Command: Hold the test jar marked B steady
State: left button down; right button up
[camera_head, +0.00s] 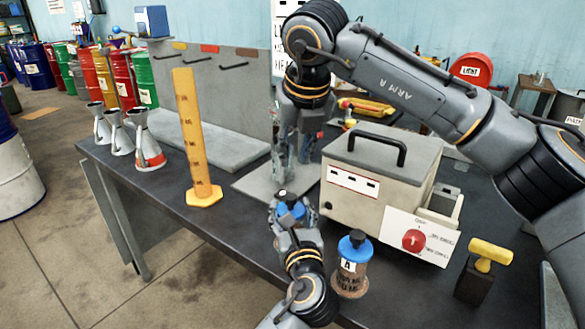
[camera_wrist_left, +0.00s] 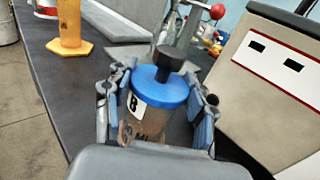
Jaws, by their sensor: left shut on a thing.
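The test jar marked B, with a blue lid and black knob, stands upright between the fingers of my left gripper. In the left wrist view the jar (camera_wrist_left: 150,112) shows its white B label and brownish contents. My left gripper (camera_wrist_left: 155,118) is shut on its sides. In the head view my left gripper (camera_head: 291,212) hides most of the jar, and only its blue lid (camera_head: 291,209) shows clearly. My right gripper (camera_head: 294,160) points down just behind the jar, its fingers apart, with nothing clearly seen between them.
A second blue-lidded jar marked A (camera_head: 353,262) stands to the right. A beige box with a black handle (camera_head: 370,190) stands behind it. A yellow measure (camera_head: 193,140) and metal funnels (camera_head: 148,140) stand to the left. The dark bench (camera_head: 240,240) is clear left of my left gripper.

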jog(key=v, duration=0.4)
pick_arm(q)
jog(key=shift+c, duration=1.9)
grip_release()
